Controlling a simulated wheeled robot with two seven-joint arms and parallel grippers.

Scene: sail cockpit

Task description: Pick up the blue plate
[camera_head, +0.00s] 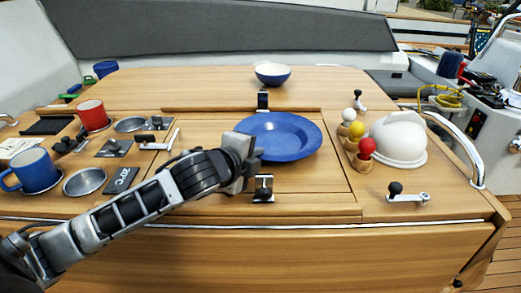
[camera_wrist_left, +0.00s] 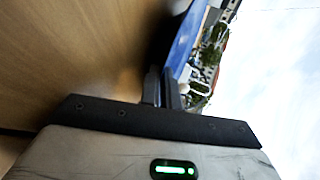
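The blue plate (camera_head: 287,134) is in the middle of the wooden table in the head view, face up and about level. I cannot tell whether it touches the table. My left gripper (camera_head: 255,155) reaches in from the left and is at the plate's near left rim. In the left wrist view the two dark fingers (camera_wrist_left: 164,88) are close together, with the blue plate's edge (camera_wrist_left: 184,45) between their tips. They look shut on the rim. The fingertips are partly hidden in the head view. My right gripper is in neither view.
A blue-and-white bowl (camera_head: 272,74) stands behind the plate. Egg cups with coloured balls (camera_head: 359,148) and a white helmet-like dome (camera_head: 399,140) stand to the right. A red mug (camera_head: 93,115) and a blue mug (camera_head: 36,170) stand left. Black latches (camera_head: 263,188) sit before and behind the plate.

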